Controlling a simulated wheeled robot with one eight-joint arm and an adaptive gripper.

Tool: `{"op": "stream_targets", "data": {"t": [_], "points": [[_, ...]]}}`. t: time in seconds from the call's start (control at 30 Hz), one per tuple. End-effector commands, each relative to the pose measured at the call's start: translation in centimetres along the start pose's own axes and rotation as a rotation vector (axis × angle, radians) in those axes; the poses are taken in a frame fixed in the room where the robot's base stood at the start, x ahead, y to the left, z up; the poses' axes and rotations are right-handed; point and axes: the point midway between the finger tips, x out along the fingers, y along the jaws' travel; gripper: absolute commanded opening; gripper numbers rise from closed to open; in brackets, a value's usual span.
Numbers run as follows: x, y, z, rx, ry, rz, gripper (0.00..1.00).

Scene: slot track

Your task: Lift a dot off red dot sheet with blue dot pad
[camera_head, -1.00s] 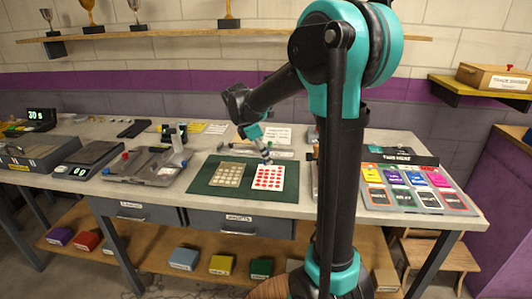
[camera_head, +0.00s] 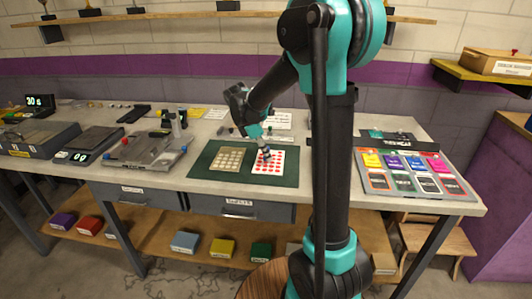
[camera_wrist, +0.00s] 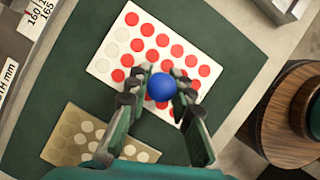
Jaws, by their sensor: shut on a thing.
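My gripper (camera_wrist: 157,87) is shut on the blue dot pad (camera_wrist: 161,87), whose round blue end shows between the fingers in the wrist view. The red dot sheet (camera_wrist: 108,51) is a white card with rows of red dots and a few pale empty circles at its left side. The pad covers part of the sheet near its lower edge. In the head view my gripper (camera_head: 263,149) is over the sheet (camera_head: 286,155). I cannot tell whether the pad touches a dot.
A green mat (camera_head: 200,164) lies under the sheet. A beige plate (camera_head: 227,158) with pale round spots lies to the sheet's left. A grey fixture (camera_head: 150,150) stands further left, and a tray of coloured cards (camera_head: 405,172) lies at the right.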

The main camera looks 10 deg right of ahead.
Motion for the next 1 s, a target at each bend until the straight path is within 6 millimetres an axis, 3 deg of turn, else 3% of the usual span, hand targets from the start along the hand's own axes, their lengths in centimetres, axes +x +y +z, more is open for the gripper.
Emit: {"op": "stream_targets", "data": {"t": [1.0], "points": [[0.56, 0.02, -0.24, 0.000, 0.000, 0.000, 0.00]]}}
